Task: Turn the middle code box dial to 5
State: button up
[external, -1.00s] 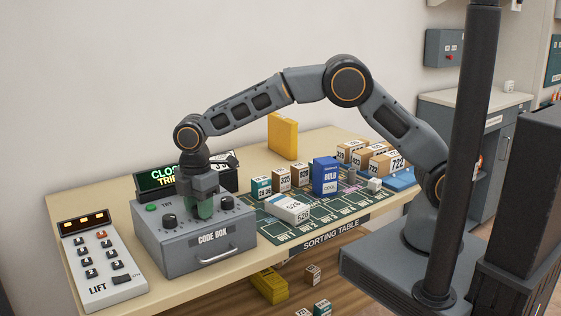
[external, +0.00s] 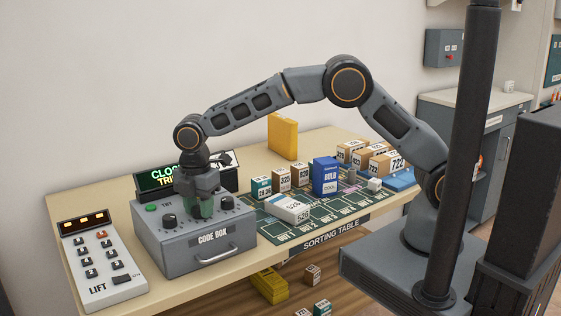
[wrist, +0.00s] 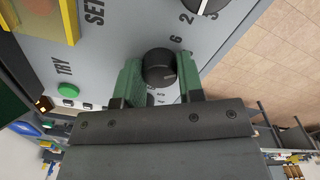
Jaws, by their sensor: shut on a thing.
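The grey code box (external: 185,245) sits at the left end of the table, with several black dials on its top. My gripper (external: 200,206) points down over the middle dial. In the wrist view its two green fingers (wrist: 158,80) are shut on the sides of the black middle dial (wrist: 158,67). Printed numbers ring this dial; a 6 shows near it, and the others are partly hidden by my gripper. Its pointer setting cannot be read clearly. Another dial (external: 170,221) stands to the left and a third (external: 227,202) to the right.
A lift keypad (external: 100,262) stands left of the box. The sorting table (external: 300,228) holds several boxes to the right. A green TRY button (wrist: 67,90) is on the box.

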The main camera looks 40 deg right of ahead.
jog(key=o, duration=0.9)
jog(key=shift+r, duration=0.1)
notch_tip(320, 180, up, 14)
jog(key=shift+f+b, duration=0.15)
jog(key=shift+b, duration=0.15)
